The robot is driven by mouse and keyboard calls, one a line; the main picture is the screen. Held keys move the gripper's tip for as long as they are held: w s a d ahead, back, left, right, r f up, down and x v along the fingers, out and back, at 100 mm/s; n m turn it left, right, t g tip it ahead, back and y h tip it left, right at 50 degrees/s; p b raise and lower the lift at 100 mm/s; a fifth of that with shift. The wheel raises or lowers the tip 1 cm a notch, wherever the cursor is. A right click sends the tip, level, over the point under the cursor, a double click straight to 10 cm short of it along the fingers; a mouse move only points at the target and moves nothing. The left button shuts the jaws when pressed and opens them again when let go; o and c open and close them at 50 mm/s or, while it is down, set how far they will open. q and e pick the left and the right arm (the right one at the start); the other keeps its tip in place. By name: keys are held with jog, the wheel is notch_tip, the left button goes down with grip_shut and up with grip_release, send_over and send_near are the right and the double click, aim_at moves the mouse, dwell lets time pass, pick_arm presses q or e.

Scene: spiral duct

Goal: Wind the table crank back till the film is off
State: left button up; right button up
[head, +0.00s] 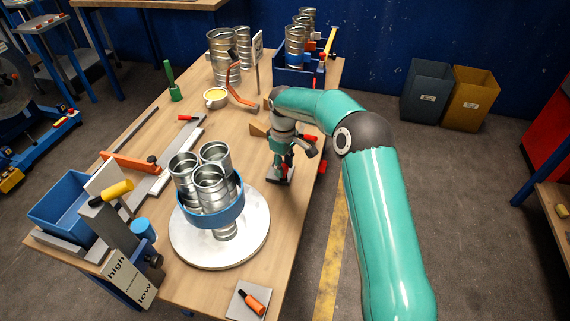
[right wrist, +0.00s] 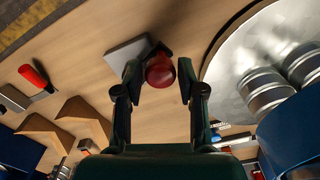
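A round pale turntable (head: 240,250) stands on the bench and carries several shiny metal duct pieces (head: 211,185). A band of blue film (head: 218,214) goes around the ducts. The turntable's pale edge also shows in the right wrist view (right wrist: 232,75). The crank's red knob (right wrist: 160,71) lies between the fingers of my right gripper (right wrist: 160,85), near a grey plate (right wrist: 125,57). The fingers are apart, with a clear gap on the knob's right side. In the head view, my right gripper (head: 284,164) is low at the bench's right side and hides most of the crank. My left gripper is not in view.
A stand with a yellow handle (head: 118,191) and a high/low sign (head: 128,278) is left of the turntable. An orange-handled tool (head: 252,302) lies at the front. Wooden wedges (right wrist: 60,125) are near my right gripper. More ducts (head: 223,60) stand at the back.

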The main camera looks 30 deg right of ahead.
grip_shut()
jog(key=shift+d, duration=0.25)
